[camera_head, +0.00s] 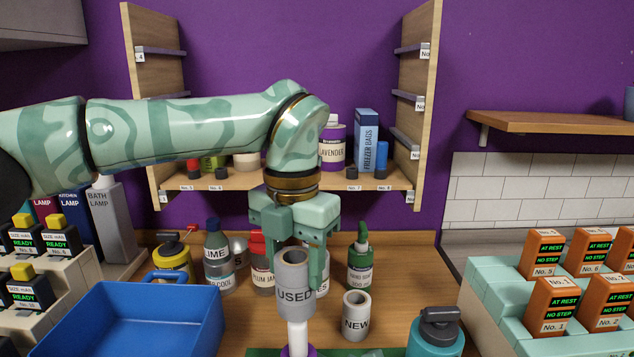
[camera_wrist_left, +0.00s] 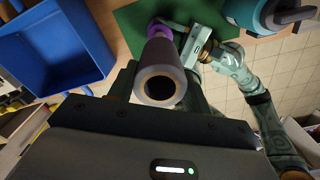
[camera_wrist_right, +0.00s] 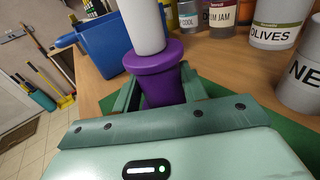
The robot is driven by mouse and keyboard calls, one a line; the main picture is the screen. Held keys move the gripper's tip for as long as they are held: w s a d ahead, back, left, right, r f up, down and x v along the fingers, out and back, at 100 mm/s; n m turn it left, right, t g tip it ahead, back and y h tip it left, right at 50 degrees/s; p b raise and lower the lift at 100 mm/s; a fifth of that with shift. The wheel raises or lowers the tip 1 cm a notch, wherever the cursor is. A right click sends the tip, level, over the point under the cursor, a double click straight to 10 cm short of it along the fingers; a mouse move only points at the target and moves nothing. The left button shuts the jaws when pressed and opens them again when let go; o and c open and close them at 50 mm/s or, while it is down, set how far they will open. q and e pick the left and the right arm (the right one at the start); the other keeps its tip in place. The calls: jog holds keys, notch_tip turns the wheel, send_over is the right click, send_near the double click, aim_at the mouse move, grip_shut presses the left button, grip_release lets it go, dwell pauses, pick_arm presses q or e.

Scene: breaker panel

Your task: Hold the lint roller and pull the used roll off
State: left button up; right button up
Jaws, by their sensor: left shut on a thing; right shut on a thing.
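The grey used roll (camera_head: 294,297), marked USED, stands upright on the lint roller in the head view. Below it a length of white core (camera_head: 297,338) shows above the purple handle (camera_wrist_right: 160,75). My left gripper (camera_head: 300,262) comes from above and is shut on the used roll; in the left wrist view the roll (camera_wrist_left: 163,65) sits between its fingers, open end towards me. My right gripper (camera_wrist_right: 158,92) is shut on the purple handle; it shows in the left wrist view beside the handle. The new roll (camera_head: 356,316), marked NEW, stands on the table to the right.
A blue bin (camera_head: 140,315) stands at the left. A teal bottle (camera_head: 436,332) stands at the front right, beside a green mat (camera_wrist_left: 140,30). Several jars and bottles, among them a green one (camera_head: 360,265), stand behind. A rack of orange boxes (camera_head: 545,252) is at the right.

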jog(key=o, duration=1.2)
